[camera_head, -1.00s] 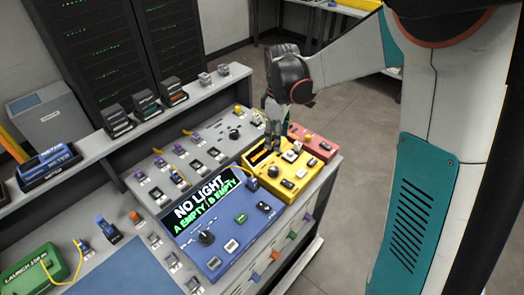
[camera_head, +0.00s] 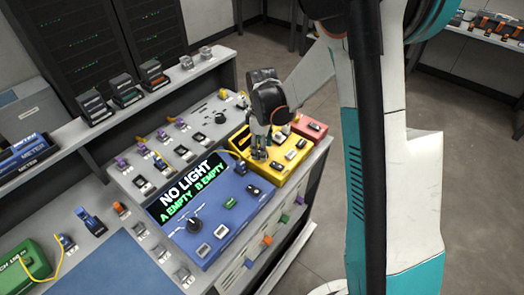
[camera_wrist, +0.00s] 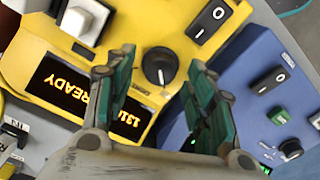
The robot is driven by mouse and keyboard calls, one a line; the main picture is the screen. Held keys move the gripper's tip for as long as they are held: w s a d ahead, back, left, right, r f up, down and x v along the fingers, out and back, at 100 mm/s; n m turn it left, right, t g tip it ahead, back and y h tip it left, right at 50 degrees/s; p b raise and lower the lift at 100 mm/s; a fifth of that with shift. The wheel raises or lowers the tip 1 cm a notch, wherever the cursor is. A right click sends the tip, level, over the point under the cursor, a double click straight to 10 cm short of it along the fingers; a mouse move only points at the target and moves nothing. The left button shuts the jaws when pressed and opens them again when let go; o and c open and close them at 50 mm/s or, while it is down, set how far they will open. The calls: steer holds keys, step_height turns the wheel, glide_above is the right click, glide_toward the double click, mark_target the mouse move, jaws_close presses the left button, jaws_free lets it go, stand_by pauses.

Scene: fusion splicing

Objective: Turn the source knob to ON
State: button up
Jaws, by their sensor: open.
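A yellow box (camera_head: 294,162) stands on the bench, right of a blue panel (camera_head: 220,225) reading NO LIGHT. In the wrist view the yellow box (camera_wrist: 195,12) carries a round black knob (camera_wrist: 160,66) with a pale pointer mark. Its dark display (camera_wrist: 72,88) reads READY and 131, the rest hidden by a finger. My gripper (camera_head: 259,152) is over the yellow box in the head view. In the wrist view my gripper (camera_wrist: 161,70) is open, with one teal finger on each side of the knob. I cannot tell whether either finger touches it.
A black rocker switch (camera_wrist: 212,17) and a white button (camera_wrist: 85,22) are near the knob. A red box (camera_head: 310,129) stands behind the yellow one. The blue panel has its own black knob (camera_head: 194,226). A shelf (camera_head: 155,98) with small devices runs behind.

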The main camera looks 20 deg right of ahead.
steer(key=shift+f, duration=0.45)
steer(key=c, duration=1.1)
